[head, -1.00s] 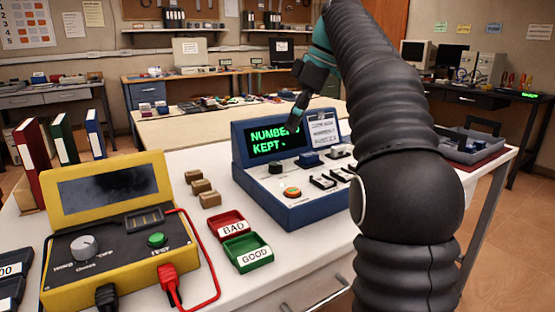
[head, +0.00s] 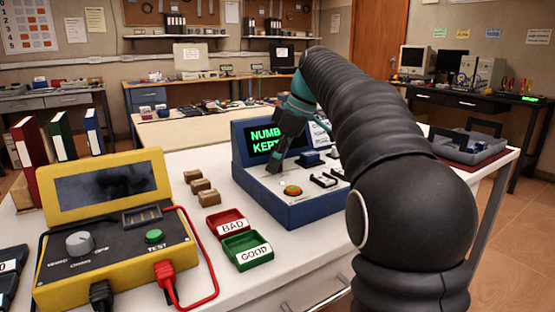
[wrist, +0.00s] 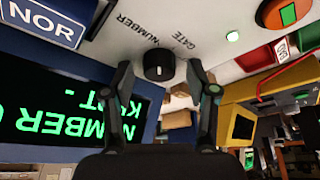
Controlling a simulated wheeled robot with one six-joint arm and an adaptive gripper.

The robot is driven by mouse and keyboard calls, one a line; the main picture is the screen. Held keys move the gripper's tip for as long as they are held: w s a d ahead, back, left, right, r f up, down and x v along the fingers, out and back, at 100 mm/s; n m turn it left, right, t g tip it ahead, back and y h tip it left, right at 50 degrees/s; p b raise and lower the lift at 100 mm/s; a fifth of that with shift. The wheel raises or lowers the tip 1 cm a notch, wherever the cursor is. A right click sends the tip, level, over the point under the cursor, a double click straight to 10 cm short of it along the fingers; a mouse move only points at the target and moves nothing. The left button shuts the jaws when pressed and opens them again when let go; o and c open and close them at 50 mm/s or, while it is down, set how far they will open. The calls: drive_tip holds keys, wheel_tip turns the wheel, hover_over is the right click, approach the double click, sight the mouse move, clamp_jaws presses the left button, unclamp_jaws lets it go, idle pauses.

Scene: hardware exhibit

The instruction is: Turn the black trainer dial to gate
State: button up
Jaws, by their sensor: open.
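The black trainer dial (wrist: 158,64) sits on the white panel of the blue trainer (head: 318,208). In the wrist view it shows a small white mark on the side facing the picture bottom. The printed words NUMBER (wrist: 138,27) and GATE (wrist: 183,40) lie beyond it, GATE to the right. I cannot tell which word the mark selects. My gripper (wrist: 159,78) is open, one finger on each side of the dial, with gaps visible; contact is not evident. In the head view my gripper (head: 274,165) is low over the panel's left part and hides the dial.
The trainer's green-lettered screen (head: 266,140) stands close behind my gripper. Switches and blocks sit to the right. Red (head: 226,222) and green (head: 246,250) trays and a yellow tester (head: 110,255) stand left.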

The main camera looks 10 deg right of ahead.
clamp_jaws()
drive_tip(key=m+t+h, duration=0.1)
drive_tip(key=m, duration=0.3)
drive_tip(key=shift+s+a+p, duration=0.1)
drive_tip(key=shift+p, duration=0.2)
drive_tip(key=m+t+h+p, duration=0.1)
drive_tip(key=m, duration=0.3)
drive_tip(key=shift+m, duration=0.3)
drive_tip(key=shift+h, duration=0.3)
